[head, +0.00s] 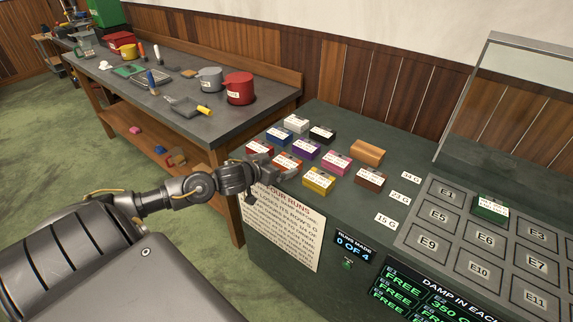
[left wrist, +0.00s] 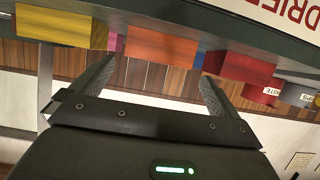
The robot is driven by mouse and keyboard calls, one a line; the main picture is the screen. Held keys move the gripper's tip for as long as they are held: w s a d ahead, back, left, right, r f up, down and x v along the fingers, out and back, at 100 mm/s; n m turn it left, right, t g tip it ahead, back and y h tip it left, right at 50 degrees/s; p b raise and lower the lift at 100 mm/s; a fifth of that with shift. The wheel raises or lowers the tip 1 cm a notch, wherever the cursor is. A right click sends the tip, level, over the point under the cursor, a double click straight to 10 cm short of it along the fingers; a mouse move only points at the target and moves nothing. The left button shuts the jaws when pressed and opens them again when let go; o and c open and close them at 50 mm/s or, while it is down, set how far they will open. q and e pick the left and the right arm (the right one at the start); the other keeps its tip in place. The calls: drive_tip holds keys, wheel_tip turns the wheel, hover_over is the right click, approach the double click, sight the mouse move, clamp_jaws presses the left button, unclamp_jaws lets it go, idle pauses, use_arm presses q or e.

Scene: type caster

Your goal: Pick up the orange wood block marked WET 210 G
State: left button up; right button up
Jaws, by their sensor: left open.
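The orange block (head: 289,160) sits in the front row of small labelled blocks on the dark bench in the head view, between a red block (head: 258,147) and a yellow block (head: 318,180). Its label is too small to read, and my gripper partly hides it. My left gripper (head: 284,177) is open and empty, close to its near side. In the left wrist view the orange block (left wrist: 161,46) shows beyond and between the two spread fingers (left wrist: 157,76), apart from them. My right gripper is not in view.
Purple (head: 305,150), pink (head: 337,162) and brown (head: 369,180) blocks stand close by. A plain wooden block (head: 367,152) lies behind them. A green block (head: 490,209) is on the numbered grid at right.

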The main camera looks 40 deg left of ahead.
sight(287, 161)
use_arm(q)
drive_tip(key=shift+p+x, duration=0.4)
drive_tip(key=shift+x, duration=2.55)
drive_tip(key=shift+d, duration=0.15)
drive_tip(key=c, duration=1.1)
drive_tip(key=shift+o, duration=0.2)
drive_tip(key=shift+r, duration=0.1)
